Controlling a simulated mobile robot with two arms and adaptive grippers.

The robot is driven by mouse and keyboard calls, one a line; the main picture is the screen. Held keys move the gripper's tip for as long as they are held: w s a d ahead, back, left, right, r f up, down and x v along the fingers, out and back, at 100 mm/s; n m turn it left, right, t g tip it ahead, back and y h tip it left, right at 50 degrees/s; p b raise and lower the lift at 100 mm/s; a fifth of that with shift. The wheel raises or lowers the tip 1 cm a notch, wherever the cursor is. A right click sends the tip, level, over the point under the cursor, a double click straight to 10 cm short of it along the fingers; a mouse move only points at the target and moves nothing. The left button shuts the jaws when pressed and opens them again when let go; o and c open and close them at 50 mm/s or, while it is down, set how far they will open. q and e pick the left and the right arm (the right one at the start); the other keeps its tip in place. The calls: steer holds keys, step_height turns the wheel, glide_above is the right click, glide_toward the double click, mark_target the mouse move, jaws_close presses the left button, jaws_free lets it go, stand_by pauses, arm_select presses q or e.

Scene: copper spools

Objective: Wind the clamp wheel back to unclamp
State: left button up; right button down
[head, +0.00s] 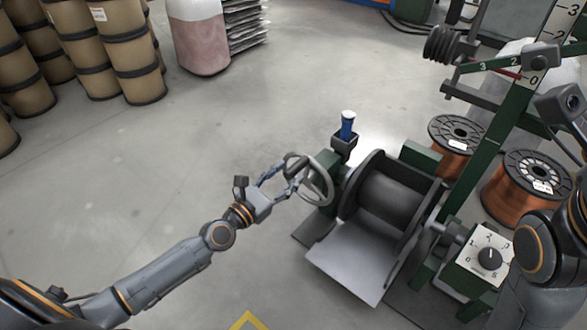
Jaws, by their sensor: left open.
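The clamp wheel (320,181) is a grey handwheel on the left side of the green winding machine, in the middle of the head view. My left gripper (288,176) is open at the wheel's left rim, with its fingers around or just beside the rim; I cannot tell whether they touch it. A dark empty-looking drum (387,201) sits in the machine, to the right of the wheel. My right arm shows at the right edge, but its gripper is not in view.
A dial box (487,259) is at the lower right. Copper spools (516,196) stand on the right. Brown drums (127,52) and a pinkish container (200,42) stand at the back left. The floor on the left is clear.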

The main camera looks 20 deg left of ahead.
arm_select(q)
steer(key=v, duration=0.8)
